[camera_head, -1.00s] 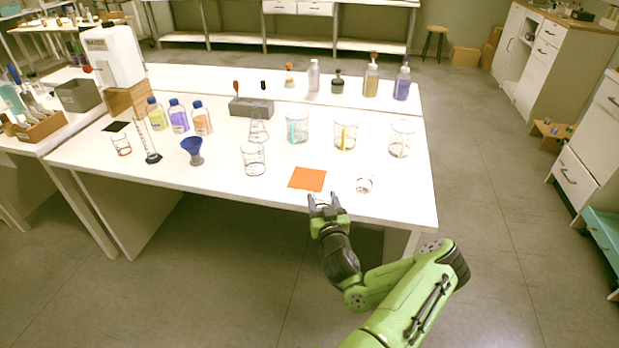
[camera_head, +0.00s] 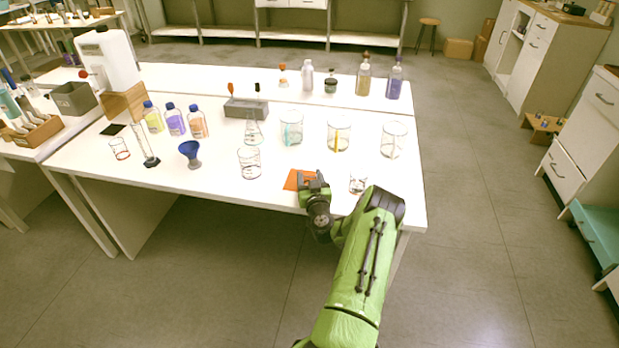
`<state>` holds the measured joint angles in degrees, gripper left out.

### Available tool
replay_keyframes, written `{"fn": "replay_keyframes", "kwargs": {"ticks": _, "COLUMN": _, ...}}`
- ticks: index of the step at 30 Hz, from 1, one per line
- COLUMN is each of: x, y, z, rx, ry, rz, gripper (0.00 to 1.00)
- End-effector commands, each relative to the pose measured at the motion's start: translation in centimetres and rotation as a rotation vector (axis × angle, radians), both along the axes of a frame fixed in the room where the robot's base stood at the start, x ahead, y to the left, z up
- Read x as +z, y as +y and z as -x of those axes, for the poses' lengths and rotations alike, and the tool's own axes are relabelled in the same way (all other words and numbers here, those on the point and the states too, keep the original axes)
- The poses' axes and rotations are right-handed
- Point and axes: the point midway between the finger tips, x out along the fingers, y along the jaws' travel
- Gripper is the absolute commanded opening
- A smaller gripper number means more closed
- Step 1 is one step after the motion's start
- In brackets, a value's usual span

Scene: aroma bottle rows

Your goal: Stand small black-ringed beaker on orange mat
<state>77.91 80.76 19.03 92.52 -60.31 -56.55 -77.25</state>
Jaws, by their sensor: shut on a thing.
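The orange mat (camera_head: 293,179) lies near the front edge of the white table, partly covered by my gripper. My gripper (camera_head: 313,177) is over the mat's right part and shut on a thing. That thing is hidden by the fingers and wrist; I take it for the small black-ringed beaker, but its ring cannot be made out. I cannot tell whether it touches the mat. Another small glass vessel (camera_head: 358,182) with dark and reddish marks stands to the right of the mat, close to my arm.
A larger beaker (camera_head: 249,162) stands left of the mat. Big beakers with coloured rods (camera_head: 291,128) (camera_head: 338,133) and an empty-looking one (camera_head: 392,140) stand behind. A blue funnel (camera_head: 190,153), a flask (camera_head: 253,132) and a small red-ringed beaker (camera_head: 120,148) are farther left.

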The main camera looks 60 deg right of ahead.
Motion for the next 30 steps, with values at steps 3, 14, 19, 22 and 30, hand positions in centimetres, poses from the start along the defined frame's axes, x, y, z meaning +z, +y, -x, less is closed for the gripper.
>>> {"fn": "replay_keyframes", "kwargs": {"ticks": 3, "x": 0.2, "y": 0.0, "z": 0.0, "rx": 0.001, "ry": -0.002, "rz": 0.002, "gripper": 0.26}}
{"fn": "replay_keyframes", "kwargs": {"ticks": 14, "x": -0.1, "y": 0.0, "z": 0.0, "rx": 0.001, "ry": -0.001, "rz": 0.001, "gripper": 0.82}}
{"fn": "replay_keyframes", "kwargs": {"ticks": 19, "x": -0.1, "y": 0.1, "z": 0.0, "rx": 0.001, "ry": -0.001, "rz": 0.001, "gripper": 0.82}}
{"fn": "replay_keyframes", "kwargs": {"ticks": 22, "x": 0.0, "y": 0.0, "z": 0.0, "rx": 0.001, "ry": -0.001, "rz": 0.001, "gripper": 0.82}}
{"fn": "replay_keyframes", "kwargs": {"ticks": 30, "x": -0.1, "y": 2.1, "z": 2.0, "rx": 0.004, "ry": 0.000, "rz": -0.003, "gripper": 0.82}}
